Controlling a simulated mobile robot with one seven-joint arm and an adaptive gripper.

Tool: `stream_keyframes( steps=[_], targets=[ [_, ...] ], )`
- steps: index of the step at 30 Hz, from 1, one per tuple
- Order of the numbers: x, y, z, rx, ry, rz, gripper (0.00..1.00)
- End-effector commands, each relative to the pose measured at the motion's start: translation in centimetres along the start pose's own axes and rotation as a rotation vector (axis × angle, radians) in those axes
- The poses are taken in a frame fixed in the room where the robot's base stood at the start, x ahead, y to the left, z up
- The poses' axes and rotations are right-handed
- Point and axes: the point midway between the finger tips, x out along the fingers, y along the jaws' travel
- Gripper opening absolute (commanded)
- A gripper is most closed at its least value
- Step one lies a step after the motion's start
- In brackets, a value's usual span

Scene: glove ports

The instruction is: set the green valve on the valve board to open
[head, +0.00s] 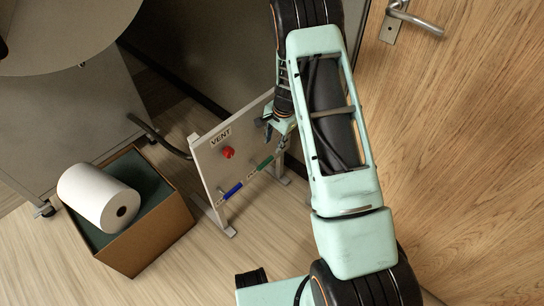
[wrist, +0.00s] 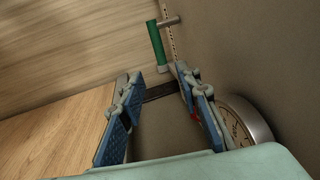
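The valve board (head: 211,165) is a light upright panel on feet, marked VENT. The green valve (head: 264,162) is a green-sleeved lever low on the board's right part, slanting in line with the blue one; it also shows in the wrist view (wrist: 157,46), beyond my fingertips, on a metal stem. My gripper (head: 275,131) is at the board's upper right, above the green lever. In the wrist view my gripper (wrist: 160,78) is open, with an empty gap between its blue-padded fingers. I see no contact with the lever. My arm hides part of the board's right side.
A red knob (head: 228,152) and a blue lever (head: 232,190) are on the board. A round gauge (wrist: 242,121) is close to the right finger. A box (head: 150,236) with a white roll (head: 90,194) stands left. A wooden door (head: 465,150) is at right.

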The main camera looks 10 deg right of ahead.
Motion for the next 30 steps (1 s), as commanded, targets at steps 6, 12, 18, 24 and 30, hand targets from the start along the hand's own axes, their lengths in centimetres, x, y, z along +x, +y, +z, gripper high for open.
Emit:
stream_keyframes(
  steps=[6, 12, 18, 24, 30],
  targets=[
    [2.9, 0.1, 0.2, 0.001, -0.003, 0.002, 0.31],
    [6.8, 0.1, 0.1, 0.001, -0.002, 0.001, 0.31],
    [9.7, 0.1, 0.1, 0.0, -0.001, 0.001, 0.31],
    [10.8, 0.0, 0.1, 0.0, 0.0, 0.0, 0.31],
    [10.8, 0.0, 0.1, 0.0, 0.0, 0.0, 0.31]
  ],
)
